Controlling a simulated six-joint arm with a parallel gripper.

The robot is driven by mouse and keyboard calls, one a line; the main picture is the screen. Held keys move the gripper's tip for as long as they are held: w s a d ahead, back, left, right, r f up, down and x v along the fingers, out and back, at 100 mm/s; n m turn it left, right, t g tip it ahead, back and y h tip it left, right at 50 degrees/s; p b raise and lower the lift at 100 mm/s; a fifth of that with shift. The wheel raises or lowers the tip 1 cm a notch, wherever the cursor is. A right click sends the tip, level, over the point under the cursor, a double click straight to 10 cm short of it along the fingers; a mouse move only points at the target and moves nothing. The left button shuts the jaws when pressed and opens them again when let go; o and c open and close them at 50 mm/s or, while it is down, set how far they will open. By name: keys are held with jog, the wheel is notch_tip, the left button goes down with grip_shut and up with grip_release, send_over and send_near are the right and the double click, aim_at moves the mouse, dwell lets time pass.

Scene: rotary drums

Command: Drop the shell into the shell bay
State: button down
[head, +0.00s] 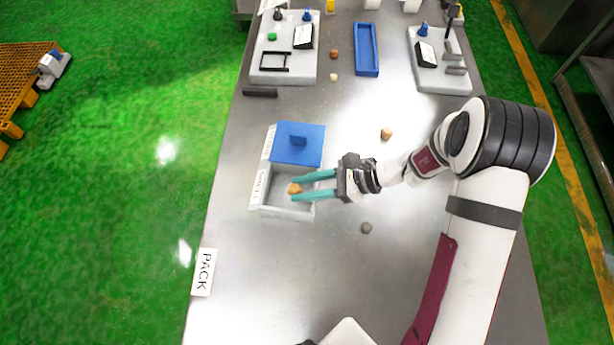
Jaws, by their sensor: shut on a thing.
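A small tan-orange piece, seemingly the shell (294,188), sits between the teal fingertips of my gripper (293,188). My gripper reaches in from the right and is shut on it. Both are over the open front compartment of a grey box, the shell bay (268,211), whose left-side label seems to read SHELL. I cannot tell how far above the compartment floor the shell is. A blue lid with a raised handle (312,158) covers the box's back compartment.
A tan piece (386,134) and a dark grey lump (366,228) lie loose on the metal table (290,280). A blue tray (367,65) and grey devices (270,78) stand at the back. A PACK sign (204,272) lies at the left edge. The front table is mostly clear.

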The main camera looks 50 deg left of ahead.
jog(key=shift+f, duration=0.15)
jog(key=shift+c, duration=2.4)
grip_release()
jog(key=shift+w, duration=0.1)
jog(key=v, duration=1.5)
jog(key=shift+w+d, duration=0.2)
jog(key=shift+d, duration=0.1)
jog(key=shift+r, duration=0.25)
